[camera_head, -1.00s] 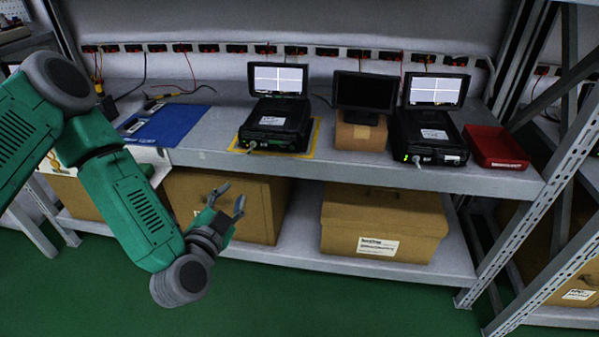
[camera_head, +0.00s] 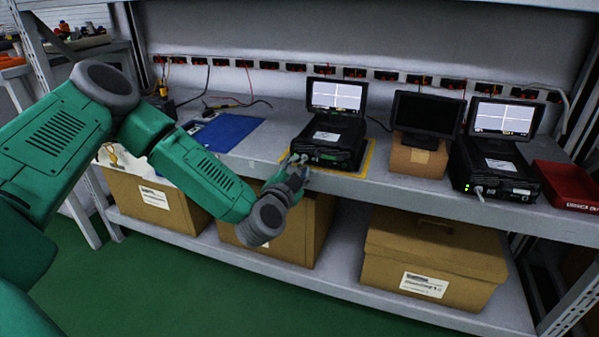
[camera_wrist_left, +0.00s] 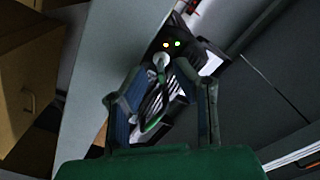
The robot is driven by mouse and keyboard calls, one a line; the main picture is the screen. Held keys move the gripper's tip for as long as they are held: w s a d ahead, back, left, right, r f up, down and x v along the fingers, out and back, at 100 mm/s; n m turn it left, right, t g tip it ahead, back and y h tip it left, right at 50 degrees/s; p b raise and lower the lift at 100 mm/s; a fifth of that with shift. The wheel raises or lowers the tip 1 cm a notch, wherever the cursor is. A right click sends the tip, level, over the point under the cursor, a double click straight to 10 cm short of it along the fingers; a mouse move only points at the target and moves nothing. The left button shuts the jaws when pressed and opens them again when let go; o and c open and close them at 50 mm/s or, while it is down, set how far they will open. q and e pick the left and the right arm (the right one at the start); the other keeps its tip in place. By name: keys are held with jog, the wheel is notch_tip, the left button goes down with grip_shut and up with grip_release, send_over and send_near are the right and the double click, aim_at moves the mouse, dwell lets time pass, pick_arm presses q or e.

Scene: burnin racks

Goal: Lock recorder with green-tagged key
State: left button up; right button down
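A black recorder (camera_head: 330,140) with a raised, lit screen (camera_head: 337,96) stands on a yellow-edged mat on the shelf. My left gripper (camera_head: 299,163) is at its front left corner. In the left wrist view the fingers (camera_wrist_left: 162,75) are apart, with the recorder's front, a white plug (camera_wrist_left: 160,60) and two small lights beyond and between them. A small green piece (camera_wrist_left: 153,123) shows between the fingers; I cannot tell if it is a key tag or part of the recorder. No key is clearly seen. My right gripper is out of view.
A second recorder (camera_head: 495,174) stands right, beside a dark monitor (camera_head: 427,118) on a small carton (camera_head: 418,160) and a red tray (camera_head: 566,185). A blue mat (camera_head: 226,132) lies left. Large cartons (camera_head: 435,255) fill the lower shelf. The shelf's front edge is below the gripper.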

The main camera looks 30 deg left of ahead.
pick_arm(q)
jog(key=shift+w, duration=0.15)
grip_shut()
